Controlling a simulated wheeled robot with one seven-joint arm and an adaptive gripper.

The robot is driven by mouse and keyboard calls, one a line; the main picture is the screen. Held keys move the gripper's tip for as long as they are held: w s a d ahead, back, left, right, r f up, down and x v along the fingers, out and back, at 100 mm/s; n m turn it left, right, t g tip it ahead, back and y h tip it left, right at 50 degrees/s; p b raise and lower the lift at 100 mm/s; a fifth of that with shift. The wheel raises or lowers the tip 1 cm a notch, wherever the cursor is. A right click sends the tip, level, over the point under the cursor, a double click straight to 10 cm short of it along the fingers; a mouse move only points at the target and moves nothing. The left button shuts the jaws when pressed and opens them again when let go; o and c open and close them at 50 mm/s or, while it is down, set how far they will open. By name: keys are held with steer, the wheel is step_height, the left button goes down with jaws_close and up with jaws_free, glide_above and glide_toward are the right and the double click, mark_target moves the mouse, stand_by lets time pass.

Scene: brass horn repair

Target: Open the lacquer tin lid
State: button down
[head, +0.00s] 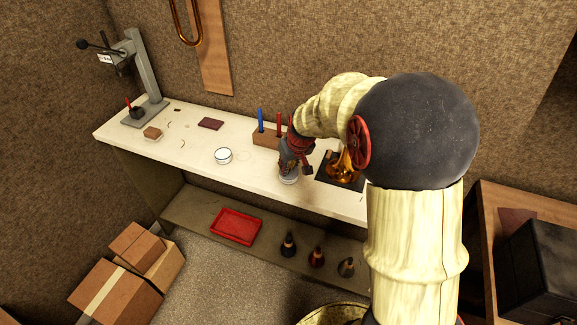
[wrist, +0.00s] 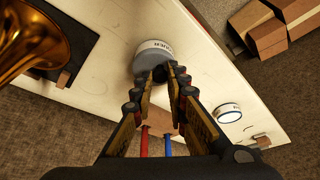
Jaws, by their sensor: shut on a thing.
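The lacquer tin (wrist: 155,46) shows in the wrist view with a white label band bearing partly readable lettering. Its grey lid (wrist: 148,66) faces my gripper. My gripper (wrist: 167,74) is shut at the lid, on what looks like a small dark knob, which the fingertips mostly hide. In the head view my gripper (head: 289,168) points down over the tin (head: 288,180) on the white bench, and hides most of it. I see no clear gap between lid and tin.
The brass horn (head: 343,167) lies on a dark mat right of the tin. A wooden block (head: 266,138) with blue and red upright tools stands behind. A round white-topped container (head: 223,156) sits to the left, with clear bench between. A red tray (head: 236,227) is on the lower shelf.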

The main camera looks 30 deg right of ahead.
steer(key=shift+r, duration=0.1)
steer(key=y+p, duration=0.1)
steer(key=d+r+g+p, duration=0.1)
steer(key=p, duration=0.1)
steer(key=shift+w+y+p, duration=0.3)
steer(key=shift+y, duration=0.1)
steer(key=g+y+p, duration=0.1)
steer(key=w+d+r+p, duration=0.1)
steer(key=p, duration=0.1)
steer(key=shift+m+g+y+p, duration=0.3)
steer(key=shift+g+y, duration=0.1)
steer(key=g+y+p, duration=0.1)
steer(key=p, duration=0.1)
steer(key=w+d+y+p, duration=0.1)
steer(key=p, duration=0.1)
steer(key=shift+d+r+g, duration=0.15)
steer(key=shift+r+g, duration=0.05)
steer(key=shift+g, duration=0.2)
steer(key=shift+w+d+f+m+g+y+p, duration=0.1)
steer(key=shift+w+d+m+g+y+p, duration=0.45)
steer(key=shift+y+p, duration=0.75)
steer(key=shift+d+g, duration=0.2)
steer(key=shift+g, duration=0.05)
